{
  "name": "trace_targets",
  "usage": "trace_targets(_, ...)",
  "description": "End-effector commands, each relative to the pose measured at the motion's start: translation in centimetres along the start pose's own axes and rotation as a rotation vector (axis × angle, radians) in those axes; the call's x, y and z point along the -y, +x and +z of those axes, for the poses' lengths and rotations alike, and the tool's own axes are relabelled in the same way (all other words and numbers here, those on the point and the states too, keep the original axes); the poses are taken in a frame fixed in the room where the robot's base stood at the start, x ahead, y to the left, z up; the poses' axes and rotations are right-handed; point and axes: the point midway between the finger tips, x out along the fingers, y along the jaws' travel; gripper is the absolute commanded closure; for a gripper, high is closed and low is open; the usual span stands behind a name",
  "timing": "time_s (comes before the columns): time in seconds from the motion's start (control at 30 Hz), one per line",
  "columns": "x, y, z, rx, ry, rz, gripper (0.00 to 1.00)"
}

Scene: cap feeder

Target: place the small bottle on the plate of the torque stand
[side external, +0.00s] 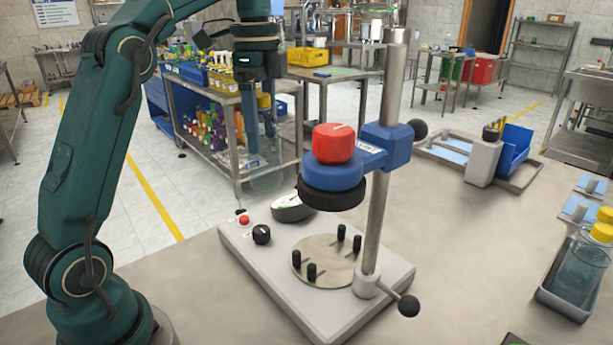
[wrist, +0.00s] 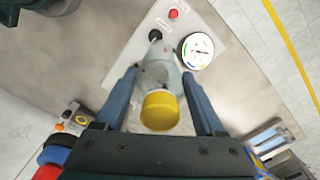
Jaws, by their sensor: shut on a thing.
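My gripper (side external: 262,145) is shut on a small clear bottle (side external: 266,176), high behind the left part of the torque stand. In the wrist view my gripper (wrist: 160,74) has one blue finger on each side of the bottle (wrist: 158,72), whose yellow cap (wrist: 160,111) faces the camera. The torque stand has a grey base (side external: 380,290) and a round metal plate (side external: 325,271) with several black pegs standing on it. No bottle is on the plate. Above the plate hangs a head with a red knob (side external: 333,143), blue body and black ring (side external: 331,196).
The stand's steel post (side external: 383,215) rises right of the plate. A dial gauge (side external: 293,207), black knob (side external: 261,234) and red button (side external: 244,220) are on the base's left end. A tray (side external: 564,300) with yellow-capped bottles is at right. A blue bin (side external: 516,150) stands farther back.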

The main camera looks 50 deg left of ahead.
Motion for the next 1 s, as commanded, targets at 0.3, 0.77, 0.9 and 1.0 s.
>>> trace_targets(0.3, -1.4, 3.2, -5.2, 0.004, 0.028, 0.014, 1.0)
trace_targets(0.77, -2.7, 7.2, -11.8, 0.002, 0.018, 0.009, 1.0)
trace_targets(0.9, -2.8, 8.1, -11.9, 0.003, 0.016, 0.011, 1.0)
trace_targets(1.0, -2.8, 9.3, -11.8, 0.004, 0.016, 0.012, 1.0)
